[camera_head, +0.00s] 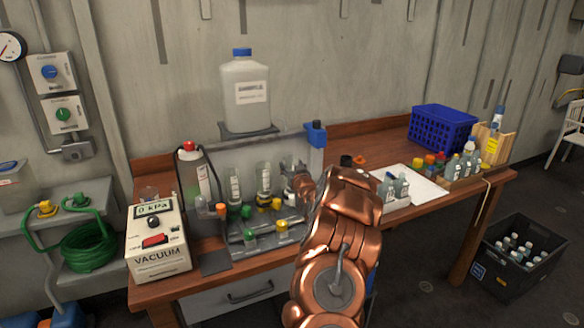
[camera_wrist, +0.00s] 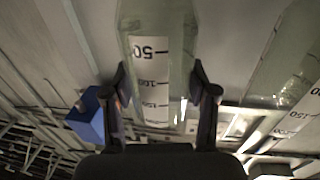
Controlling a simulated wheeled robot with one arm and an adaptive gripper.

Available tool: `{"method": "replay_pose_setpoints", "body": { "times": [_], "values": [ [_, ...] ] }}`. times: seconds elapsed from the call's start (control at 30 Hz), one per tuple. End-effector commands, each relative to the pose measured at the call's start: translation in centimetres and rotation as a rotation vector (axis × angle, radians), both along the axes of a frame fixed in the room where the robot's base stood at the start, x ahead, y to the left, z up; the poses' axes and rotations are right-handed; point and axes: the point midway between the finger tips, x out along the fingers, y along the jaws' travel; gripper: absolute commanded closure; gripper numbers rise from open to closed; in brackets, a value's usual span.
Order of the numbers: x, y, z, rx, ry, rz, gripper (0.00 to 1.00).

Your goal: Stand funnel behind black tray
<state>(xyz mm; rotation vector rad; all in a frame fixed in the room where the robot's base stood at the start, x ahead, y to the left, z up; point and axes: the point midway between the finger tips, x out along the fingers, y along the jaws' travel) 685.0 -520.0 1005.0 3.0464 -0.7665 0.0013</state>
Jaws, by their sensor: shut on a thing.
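My gripper (camera_wrist: 163,100) is shut on a clear funnel (camera_wrist: 150,25) with a white scale marked 50, 100 and 150. In the head view this funnel (camera_head: 289,164) is partly hidden behind my copper-coloured arm, at the right end of a row of similar funnels. My arm hides its lower end, so I cannot tell whether it still touches the rack. A dark flat piece (camera_head: 215,262) at the bench's front edge, right of the vacuum box, may be the black tray; its identity is unclear.
Two more funnels (camera_head: 264,177) stand left of the held one, above a grey rack with coloured-cap bottles. A white jug (camera_head: 246,95) stands behind. A blue basket (camera_head: 442,130) is at right.

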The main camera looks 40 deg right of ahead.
Motion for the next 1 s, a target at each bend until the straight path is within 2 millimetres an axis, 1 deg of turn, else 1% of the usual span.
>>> {"method": "replay_pose_setpoints", "body": {
  "times": [0.13,0.17,0.37,0.4,0.97,1.0],
  "values": [
    [0.0,0.0,-0.51,0.0,0.0,0.0,0.77],
    [0.0,0.0,-0.38,0.0,0.0,0.0,0.39],
    [0.0,0.0,-0.35,0.0,0.001,0.0,0.18],
    [0.0,0.0,-0.35,0.0,0.001,0.0,0.17],
    [-0.01,0.0,-0.1,0.003,0.003,0.0,0.17],
    [-0.16,0.23,-0.61,0.003,0.001,0.0,0.17]
  ]
}}
